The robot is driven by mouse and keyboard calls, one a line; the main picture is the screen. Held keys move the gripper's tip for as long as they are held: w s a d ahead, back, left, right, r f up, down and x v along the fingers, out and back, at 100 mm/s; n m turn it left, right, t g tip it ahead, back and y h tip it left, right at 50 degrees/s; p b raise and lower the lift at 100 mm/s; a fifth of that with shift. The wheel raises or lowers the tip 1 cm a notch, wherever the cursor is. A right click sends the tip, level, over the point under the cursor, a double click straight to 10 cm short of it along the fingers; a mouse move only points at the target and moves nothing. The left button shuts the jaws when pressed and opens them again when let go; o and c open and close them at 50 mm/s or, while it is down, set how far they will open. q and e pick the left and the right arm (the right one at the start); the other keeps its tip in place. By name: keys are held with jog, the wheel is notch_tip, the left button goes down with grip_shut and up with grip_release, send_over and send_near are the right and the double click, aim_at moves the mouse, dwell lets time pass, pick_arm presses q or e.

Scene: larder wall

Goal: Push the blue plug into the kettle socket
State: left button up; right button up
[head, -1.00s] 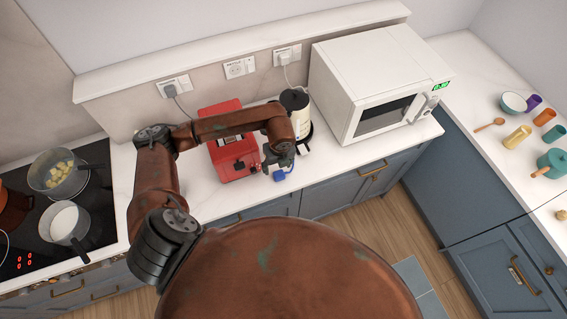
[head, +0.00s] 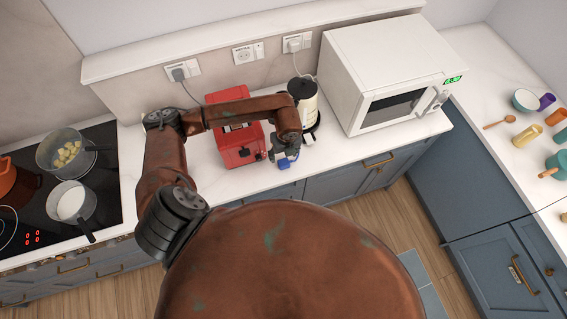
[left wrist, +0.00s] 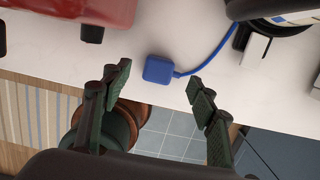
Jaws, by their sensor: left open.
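The blue plug (head: 285,163) lies on the white worktop near its front edge, between the red toaster and the kettle. In the left wrist view the plug (left wrist: 158,69) has a blue cable running right to the kettle's base. My left gripper (left wrist: 160,78) is open, with a finger on either side of the plug and a gap on both sides. In the head view my left gripper (head: 283,156) partly hides the plug. The kettle socket (head: 246,54) is the middle wall socket, with no plug in it. My right gripper is not in view.
The red toaster (head: 239,148) stands left of my gripper. The cream and black kettle (head: 305,98) stands close on the right, before the white microwave (head: 375,65). Grey (head: 178,74) and white (head: 294,45) plugs fill the outer sockets. Pans stand on the hob (head: 110,190) at left.

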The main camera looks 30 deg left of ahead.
aim_at(284, 162)
pick_arm(q)
notch_tip(284, 162, down, 5)
jog(key=shift+s+d+r+p, duration=0.1)
jog(key=shift+s+p, duration=0.05)
jog(key=shift+p, duration=0.85)
jog(key=shift+f, duration=0.25)
jog(key=shift+c, duration=0.2)
jog(key=c, duration=1.2)
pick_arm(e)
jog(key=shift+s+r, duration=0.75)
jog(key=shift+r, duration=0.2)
